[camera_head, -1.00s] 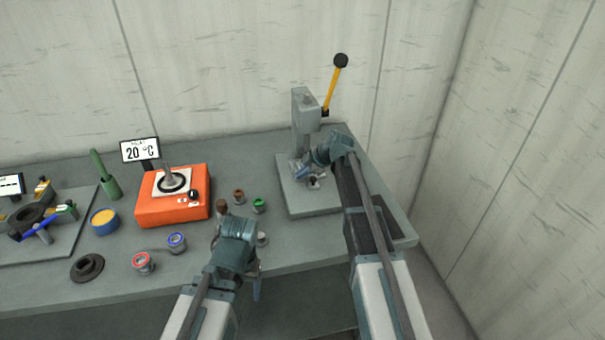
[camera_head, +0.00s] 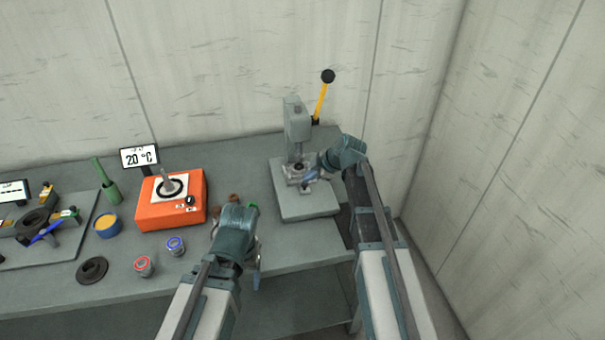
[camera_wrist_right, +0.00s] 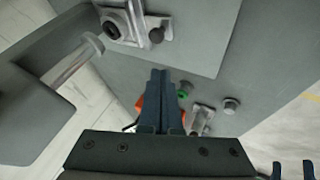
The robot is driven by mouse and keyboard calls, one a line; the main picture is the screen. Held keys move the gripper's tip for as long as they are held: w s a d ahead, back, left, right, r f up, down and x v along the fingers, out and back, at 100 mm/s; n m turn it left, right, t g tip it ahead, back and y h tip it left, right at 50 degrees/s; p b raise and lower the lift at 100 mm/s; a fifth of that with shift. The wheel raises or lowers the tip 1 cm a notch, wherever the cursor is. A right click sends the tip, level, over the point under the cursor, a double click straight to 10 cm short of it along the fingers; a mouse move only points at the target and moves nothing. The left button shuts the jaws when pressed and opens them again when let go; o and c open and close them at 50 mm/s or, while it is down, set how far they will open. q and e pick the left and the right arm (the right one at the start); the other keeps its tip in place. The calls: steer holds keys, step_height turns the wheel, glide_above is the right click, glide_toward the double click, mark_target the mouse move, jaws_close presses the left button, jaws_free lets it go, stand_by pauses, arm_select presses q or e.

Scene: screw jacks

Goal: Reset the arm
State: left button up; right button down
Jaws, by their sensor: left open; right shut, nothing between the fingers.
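My right gripper (camera_head: 309,178) is just right of the grey lever press (camera_head: 298,115), low over its base plate. Its fingers are closed together with nothing between them, as the right wrist view shows (camera_wrist_right: 160,82). The small metal fixture with a dark round part (camera_wrist_right: 125,22) on the press base lies ahead and left of the fingertips in that view, apart from them. My left gripper (camera_head: 257,281) points downward near the table's front edge. It is open, and its fingers are partly hidden by its own wrist.
The press lever (camera_head: 321,100) stands up, tilted right. An orange heater (camera_head: 171,212), a display reading 20 °C (camera_head: 139,157), a yellow-topped tin (camera_head: 107,226), a red-rimmed cup (camera_head: 144,266) and a blue-rimmed cup (camera_head: 175,246) stand left. A wall rises at right.

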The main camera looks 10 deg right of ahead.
arm_select(q)
steer(key=shift+r, duration=0.35)
arm_select(e)
steer(key=shift+s+d+r, duration=0.2)
steer(key=shift+d+r, duration=0.05)
steer(key=shift+r, duration=0.1)
steer(key=s+a+f+m+g+h, duration=0.1)
steer(key=s+a+m+g+h, duration=0.1)
steer(key=s, duration=0.7)
steer(key=s+a+f+m+g+h, duration=0.2)
steer(key=s+a+m, duration=0.3)
steer(key=s, duration=0.5)
steer(key=s+a+f+m+g+h, duration=0.1)
steer(key=s+a+m, duration=0.3)
steer(key=s, duration=0.6)
steer(key=shift+a+f+m+g+h, duration=0.2)
steer(key=shift+m+g+h, duration=0.35)
steer(key=shift+m, duration=0.55)
